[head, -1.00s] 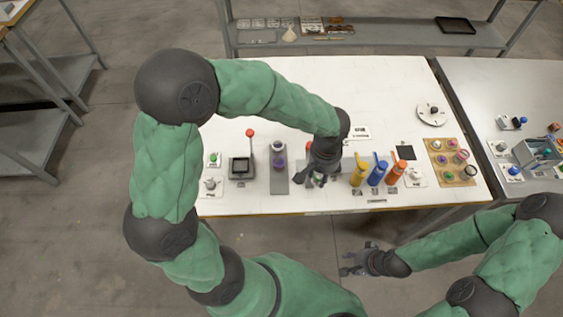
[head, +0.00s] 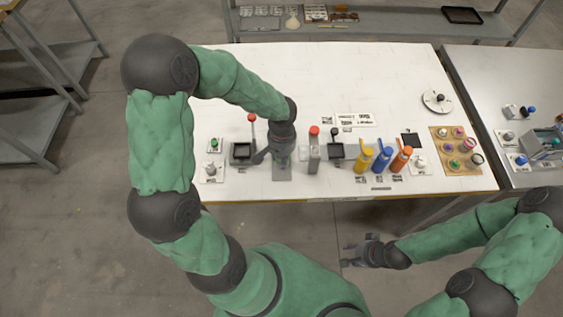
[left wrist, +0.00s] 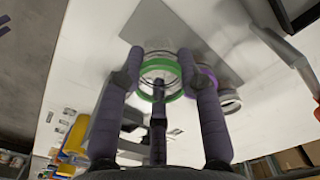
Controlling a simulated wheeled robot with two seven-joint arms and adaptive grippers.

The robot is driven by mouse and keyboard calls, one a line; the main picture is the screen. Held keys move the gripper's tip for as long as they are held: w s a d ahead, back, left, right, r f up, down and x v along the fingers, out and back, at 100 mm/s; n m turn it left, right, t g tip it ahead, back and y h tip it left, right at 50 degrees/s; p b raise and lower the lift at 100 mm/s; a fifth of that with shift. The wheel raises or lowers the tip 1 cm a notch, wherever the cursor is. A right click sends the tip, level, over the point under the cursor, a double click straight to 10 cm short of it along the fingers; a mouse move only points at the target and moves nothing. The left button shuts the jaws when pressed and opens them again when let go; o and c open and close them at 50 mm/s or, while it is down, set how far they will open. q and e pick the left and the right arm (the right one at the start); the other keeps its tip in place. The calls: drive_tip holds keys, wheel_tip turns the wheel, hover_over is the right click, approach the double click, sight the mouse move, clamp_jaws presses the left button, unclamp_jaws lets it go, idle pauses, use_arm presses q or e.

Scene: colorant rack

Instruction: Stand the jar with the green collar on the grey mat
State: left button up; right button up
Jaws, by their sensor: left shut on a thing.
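My left gripper (head: 281,156) is shut on the jar with the green collar (left wrist: 160,68). Its green ring shows between the fingertips in the left wrist view; most of the jar is hidden behind the gripper in the head view. The grey mat (head: 282,174) is a narrow strip on the table, directly below the gripper in the head view, and it also shows in the left wrist view (left wrist: 185,42). I cannot tell whether the jar touches the mat. My right gripper (head: 350,252) is open and empty in front of the table.
A purple-collared jar (left wrist: 205,82) and a white-ringed jar (left wrist: 229,101) are close beside the held jar. A red-topped lever (head: 314,150) stands right of the mat, a screen box (head: 242,152) left. Yellow, blue and orange bottles (head: 382,160) stand farther right.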

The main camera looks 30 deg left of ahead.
use_arm(q)
drive_tip(key=shift+a+f+b, duration=0.1)
drive_tip(key=shift+f+b, duration=0.45)
drive_tip(key=shift+f, duration=1.1)
drive_tip(key=shift+f, duration=0.1)
drive_tip(key=o, duration=1.1)
drive_tip(key=shift+o, duration=0.2)
drive_tip(key=shift+r, duration=0.2)
wheel_tip(320, 180, up, 12)
drive_tip(key=p, duration=0.3)
drive_tip(key=shift+p, duration=0.35)
